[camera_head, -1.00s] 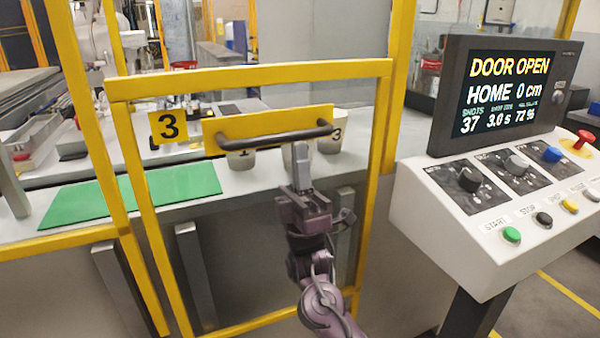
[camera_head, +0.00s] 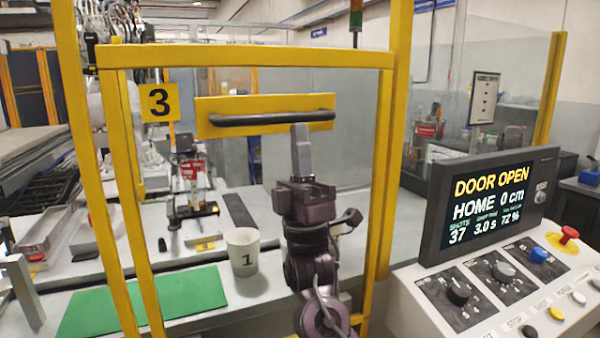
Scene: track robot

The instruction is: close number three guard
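The number three guard is a clear panel in a yellow frame (camera_head: 250,56), with a yellow plate bearing a black 3 (camera_head: 158,102) on its left. A dark horizontal handle (camera_head: 255,119) crosses the yellow backing plate (camera_head: 225,104) below the frame's top bar. My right gripper (camera_head: 300,135) points up from below, its tip at the right part of the handle. Only one finger outline shows, so I cannot tell whether it is open or grips the bar. My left gripper is out of view. The console screen (camera_head: 487,205) reads DOOR OPEN.
Behind the guard, a white cup marked 1 (camera_head: 243,250) and a green mat (camera_head: 195,291) lie on the grey bench. The control console (camera_head: 420,295), with knobs and a red button (camera_head: 568,234), stands close on the right. Yellow posts (camera_head: 395,150) flank the guard.

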